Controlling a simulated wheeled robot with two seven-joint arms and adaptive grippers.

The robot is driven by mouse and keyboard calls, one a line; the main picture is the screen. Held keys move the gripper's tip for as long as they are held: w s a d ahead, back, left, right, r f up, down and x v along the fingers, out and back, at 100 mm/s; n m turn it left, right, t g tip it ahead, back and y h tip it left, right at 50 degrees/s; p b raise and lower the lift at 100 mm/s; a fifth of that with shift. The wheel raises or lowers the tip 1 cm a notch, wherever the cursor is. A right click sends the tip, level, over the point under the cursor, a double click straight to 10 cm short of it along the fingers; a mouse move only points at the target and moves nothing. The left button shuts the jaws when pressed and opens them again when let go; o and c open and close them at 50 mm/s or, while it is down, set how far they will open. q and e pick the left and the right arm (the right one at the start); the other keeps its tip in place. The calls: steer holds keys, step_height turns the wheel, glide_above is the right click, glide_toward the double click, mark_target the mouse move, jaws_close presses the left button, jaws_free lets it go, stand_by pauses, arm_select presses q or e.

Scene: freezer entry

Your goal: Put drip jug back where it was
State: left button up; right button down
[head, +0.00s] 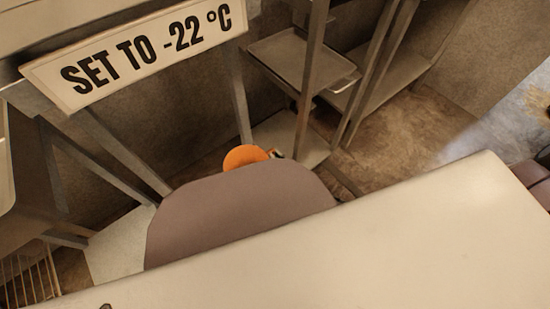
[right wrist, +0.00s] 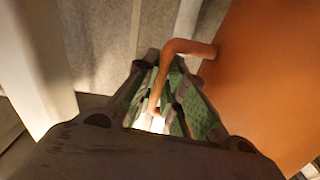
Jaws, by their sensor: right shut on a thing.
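The orange drip jug (head: 245,157) shows in the head view only as a rounded top near a low shelf; its lower part is hidden. My right gripper (head: 277,154) is a small dark shape at its right side, mostly hidden. In the right wrist view, the jug's orange body (right wrist: 265,75) fills the right side, and its curved handle (right wrist: 180,47) runs in between the green-padded fingers of my right gripper (right wrist: 165,108). The gripper is shut on the handle. I cannot tell whether the jug rests on something. My left gripper is not in view.
A metal rack stands behind, with a low shelf (head: 315,155) near the jug and a tray-like shelf (head: 300,60) above it. Its uprights (head: 312,75) are close to the jug. A sign (head: 140,52) reads "SET TO -22 °C". Floor (head: 425,125) shows clear at the right.

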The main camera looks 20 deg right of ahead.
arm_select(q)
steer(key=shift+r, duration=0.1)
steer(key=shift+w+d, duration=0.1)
arm_select(e)
steer(key=c, duration=1.5)
jaws_free()
steer(key=shift+f, duration=0.1)
